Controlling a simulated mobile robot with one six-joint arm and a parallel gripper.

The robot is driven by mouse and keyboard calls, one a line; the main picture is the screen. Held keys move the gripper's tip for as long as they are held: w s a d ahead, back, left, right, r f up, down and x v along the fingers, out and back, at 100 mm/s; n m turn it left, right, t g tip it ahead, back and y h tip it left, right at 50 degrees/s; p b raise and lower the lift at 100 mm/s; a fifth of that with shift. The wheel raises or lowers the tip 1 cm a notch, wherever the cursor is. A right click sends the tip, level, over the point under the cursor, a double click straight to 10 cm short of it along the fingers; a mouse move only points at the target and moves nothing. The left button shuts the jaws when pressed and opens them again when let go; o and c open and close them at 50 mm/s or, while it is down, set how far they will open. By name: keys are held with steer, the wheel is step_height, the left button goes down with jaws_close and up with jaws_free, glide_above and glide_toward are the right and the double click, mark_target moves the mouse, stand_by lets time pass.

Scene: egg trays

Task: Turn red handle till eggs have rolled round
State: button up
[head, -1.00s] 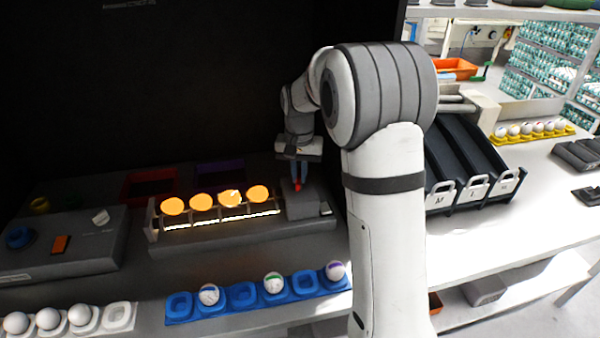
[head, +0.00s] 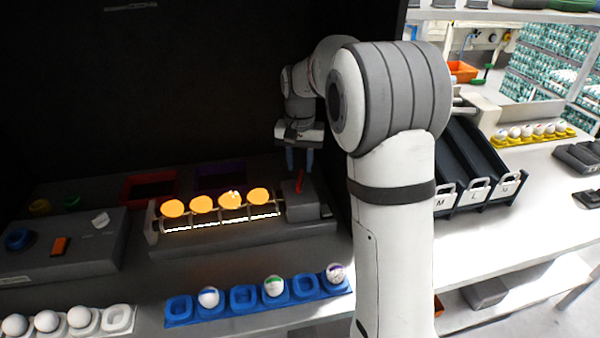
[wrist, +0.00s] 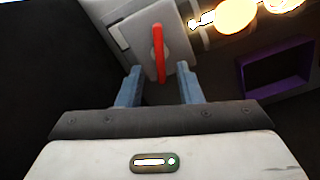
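The red handle (head: 300,182) stands on a grey box at the right end of the lit roller unit (head: 240,238). It also shows in the wrist view (wrist: 158,52), ahead of the fingertips. Several eggs (head: 203,204) glow orange in a row on the rollers. My gripper (head: 301,162) is above the handle and apart from it. Its blue fingers are open with nothing between them, and they show apart in the wrist view (wrist: 159,82).
A blue tray (head: 243,297) with a few marked eggs lies in front, with a white egg tray (head: 118,318) to its left. A control box (head: 60,243) with buttons stands left. Red and purple bins (head: 219,172) are behind the rollers. Dark chutes (head: 455,160) stand right of my arm.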

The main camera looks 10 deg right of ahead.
mark_target(300, 177)
steer(key=shift+r, duration=1.75)
steer(key=shift+o, duration=0.4)
